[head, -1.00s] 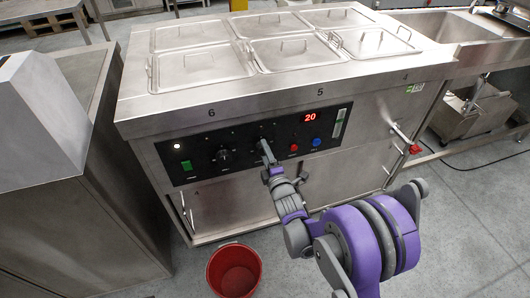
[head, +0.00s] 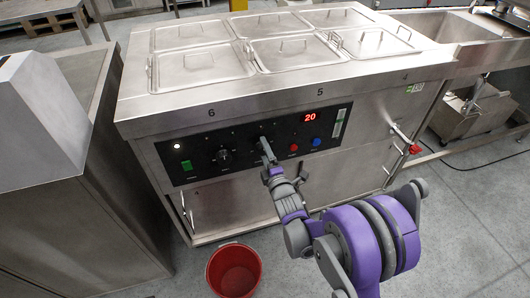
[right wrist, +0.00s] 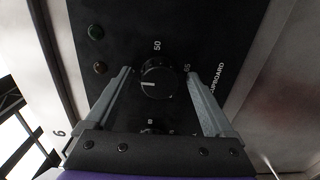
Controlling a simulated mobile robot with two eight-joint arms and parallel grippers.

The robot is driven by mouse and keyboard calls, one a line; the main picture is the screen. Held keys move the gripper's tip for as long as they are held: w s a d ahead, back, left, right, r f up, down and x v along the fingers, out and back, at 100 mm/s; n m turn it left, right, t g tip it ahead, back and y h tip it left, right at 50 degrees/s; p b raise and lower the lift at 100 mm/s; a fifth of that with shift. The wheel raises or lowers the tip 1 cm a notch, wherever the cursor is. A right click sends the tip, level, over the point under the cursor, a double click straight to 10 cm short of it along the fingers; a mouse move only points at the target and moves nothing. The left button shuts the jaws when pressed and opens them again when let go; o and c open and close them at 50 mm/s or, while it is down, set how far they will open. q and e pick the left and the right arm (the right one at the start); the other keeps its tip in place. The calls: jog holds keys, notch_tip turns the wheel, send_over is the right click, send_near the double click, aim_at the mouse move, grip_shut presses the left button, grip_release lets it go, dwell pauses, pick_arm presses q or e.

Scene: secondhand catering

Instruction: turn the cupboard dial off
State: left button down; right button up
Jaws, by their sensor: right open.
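The cupboard dial (right wrist: 161,81) is a round black knob in the right wrist view, with a white pointer mark facing left in that picture. The numbers 50 and 65 and a partly covered "CUPBOARD" label show near it. My right gripper (right wrist: 157,74) is open, with one finger on each side of the dial; I cannot tell whether either finger touches it. In the head view my right gripper (head: 265,150) is at the black control panel (head: 245,136) and hides most of this dial. My left gripper is not in view.
Another black dial (head: 223,156) sits left of the gripper, and a red button (head: 294,147) and blue button (head: 316,141) sit right. The red display (head: 310,117) reads 20. A red bucket (head: 234,271) stands on the floor below. A red-handled drain tap (head: 414,149) sticks out at right.

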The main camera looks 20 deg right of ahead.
jog(key=shift+s, duration=0.1)
jog(key=s, duration=1)
jog(key=shift+s+d, duration=0.15)
jog(key=shift+s, duration=0.15)
